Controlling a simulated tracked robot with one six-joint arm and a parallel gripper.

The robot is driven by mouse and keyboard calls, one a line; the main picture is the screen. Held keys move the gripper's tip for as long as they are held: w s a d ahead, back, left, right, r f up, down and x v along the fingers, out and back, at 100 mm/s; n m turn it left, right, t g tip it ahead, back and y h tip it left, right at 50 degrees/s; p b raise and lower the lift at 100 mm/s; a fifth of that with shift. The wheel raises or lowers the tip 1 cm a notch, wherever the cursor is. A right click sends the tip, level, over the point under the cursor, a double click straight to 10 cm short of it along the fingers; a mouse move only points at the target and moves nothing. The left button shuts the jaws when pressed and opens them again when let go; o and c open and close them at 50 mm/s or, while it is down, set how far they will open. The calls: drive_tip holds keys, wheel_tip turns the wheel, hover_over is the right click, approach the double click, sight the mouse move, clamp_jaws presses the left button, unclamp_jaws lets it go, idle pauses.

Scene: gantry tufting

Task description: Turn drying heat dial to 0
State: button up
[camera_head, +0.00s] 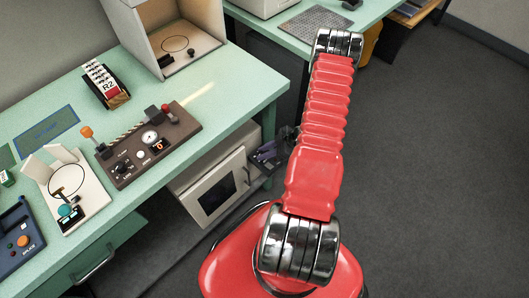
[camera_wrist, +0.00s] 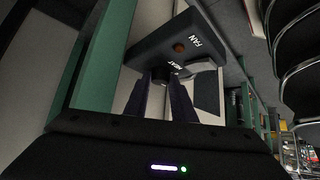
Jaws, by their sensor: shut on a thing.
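The heat dial (camera_wrist: 161,75) is a small dark knob beside the word HEAT on the underside-lit edge of a dark control panel (camera_wrist: 160,45) in the wrist view. My gripper (camera_wrist: 160,86) is shut on the dial, with one dark purple finger on either side of it. The dial's pointer and numbers cannot be read. In the head view my gripper (camera_head: 272,151) is small, partly behind my red arm, beside the white cabinet (camera_head: 224,182) under the table. The dial itself cannot be made out there.
A brownish-red lamp or button (camera_wrist: 179,48) sits near the word FAN. The green table (camera_head: 235,92) overhangs the cabinet. A brown control box (camera_head: 148,145) stands on it. Grey floor (camera_head: 430,140) on the right is clear.

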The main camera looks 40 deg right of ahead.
drive_tip(key=shift+w+d+n+g, duration=0.1)
drive_tip(key=shift+n+g, duration=0.2)
drive_tip(key=shift+n, duration=0.2)
drive_tip(key=o, duration=1.1)
drive_tip(key=shift+c, duration=0.2)
drive_tip(key=v, duration=1.3)
drive_tip(key=shift+d, duration=0.4)
